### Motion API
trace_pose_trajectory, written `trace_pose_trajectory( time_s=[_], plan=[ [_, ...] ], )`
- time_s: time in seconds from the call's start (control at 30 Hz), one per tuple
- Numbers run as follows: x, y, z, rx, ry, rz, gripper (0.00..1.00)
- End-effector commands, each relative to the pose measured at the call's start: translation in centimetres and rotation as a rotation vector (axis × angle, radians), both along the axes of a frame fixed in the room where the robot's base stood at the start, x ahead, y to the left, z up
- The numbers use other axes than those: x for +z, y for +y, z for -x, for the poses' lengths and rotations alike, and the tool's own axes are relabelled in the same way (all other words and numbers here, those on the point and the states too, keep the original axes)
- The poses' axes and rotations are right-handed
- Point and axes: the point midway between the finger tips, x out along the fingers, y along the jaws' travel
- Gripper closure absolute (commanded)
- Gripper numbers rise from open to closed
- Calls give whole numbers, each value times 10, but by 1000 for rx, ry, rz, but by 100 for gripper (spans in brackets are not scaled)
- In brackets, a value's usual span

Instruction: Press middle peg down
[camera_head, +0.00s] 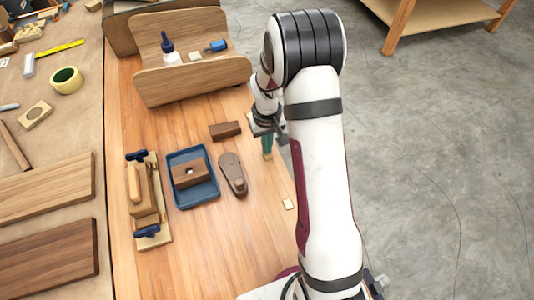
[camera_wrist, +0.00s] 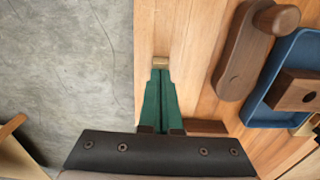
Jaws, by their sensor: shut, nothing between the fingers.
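My gripper (camera_head: 267,146) is over the right part of the bench, pointing down, with its green fingers together. The wrist view shows the two fingers (camera_wrist: 160,78) side by side with nothing seen between them. A small tan piece (camera_wrist: 160,63) shows just beyond their tips; I cannot tell if it is touching them. I cannot make out a middle peg for certain in either view. A wooden fixture (camera_head: 145,193) with blue knobs stands at the bench's left, well apart from my gripper. A dark block with a hole (camera_head: 190,172) lies in a blue tray (camera_head: 214,197).
A dark wooden plane (camera_head: 232,174) lies between tray and gripper, and a dark block (camera_head: 225,130) lies behind it. A curved wooden rack (camera_head: 195,75) holds a glue bottle (camera_head: 170,49) at the back. A small tan square (camera_head: 288,204) lies near the right edge. The front bench is clear.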

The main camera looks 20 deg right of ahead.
Motion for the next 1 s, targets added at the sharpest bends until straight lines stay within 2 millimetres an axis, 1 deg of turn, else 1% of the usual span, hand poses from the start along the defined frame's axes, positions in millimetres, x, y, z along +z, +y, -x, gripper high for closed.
trace_pose_trajectory(
  time_s=[1.0],
  plan=[
    [-24,0,0,0,0,0,100]
  ],
)
